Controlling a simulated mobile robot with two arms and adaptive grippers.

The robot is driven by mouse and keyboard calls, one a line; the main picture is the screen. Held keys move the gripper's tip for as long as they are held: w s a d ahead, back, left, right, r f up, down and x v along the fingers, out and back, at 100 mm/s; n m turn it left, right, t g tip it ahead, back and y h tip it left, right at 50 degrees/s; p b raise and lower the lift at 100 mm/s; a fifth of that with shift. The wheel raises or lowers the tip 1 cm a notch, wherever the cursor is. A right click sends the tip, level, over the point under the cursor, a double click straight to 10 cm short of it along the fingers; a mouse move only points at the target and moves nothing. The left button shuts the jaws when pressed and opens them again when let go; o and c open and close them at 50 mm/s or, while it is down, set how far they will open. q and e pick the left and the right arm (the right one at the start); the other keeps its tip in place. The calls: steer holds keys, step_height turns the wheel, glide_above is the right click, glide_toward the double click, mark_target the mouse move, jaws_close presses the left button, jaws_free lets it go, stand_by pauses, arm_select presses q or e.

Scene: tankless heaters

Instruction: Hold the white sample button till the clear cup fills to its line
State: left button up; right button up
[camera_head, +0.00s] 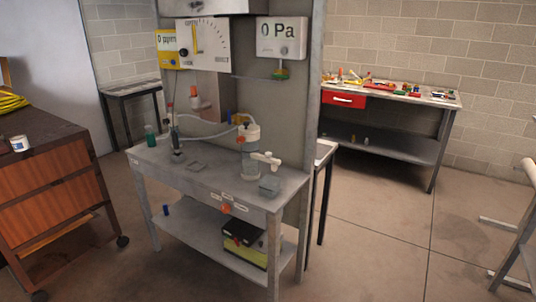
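A grey metal bench (215,187) stands in the middle of the head view. On its right half is an upright clear cylinder (250,165) with a white top (251,131) and a white tap-like piece (266,158) sticking out to the right. A small grey block (269,187) sits to the right of the cylinder's base. I cannot tell which piece is the white sample button or the clear cup, and no fill line or level is readable. Neither of my grippers is in view.
Above the bench are a dial panel (210,44) and a "0 Pa" display (282,38). A brown wheeled cabinet (50,190) with a white cup (19,143) stands at left. A cluttered table (395,158) is at back right. Floor (385,230) is clear right of the bench.

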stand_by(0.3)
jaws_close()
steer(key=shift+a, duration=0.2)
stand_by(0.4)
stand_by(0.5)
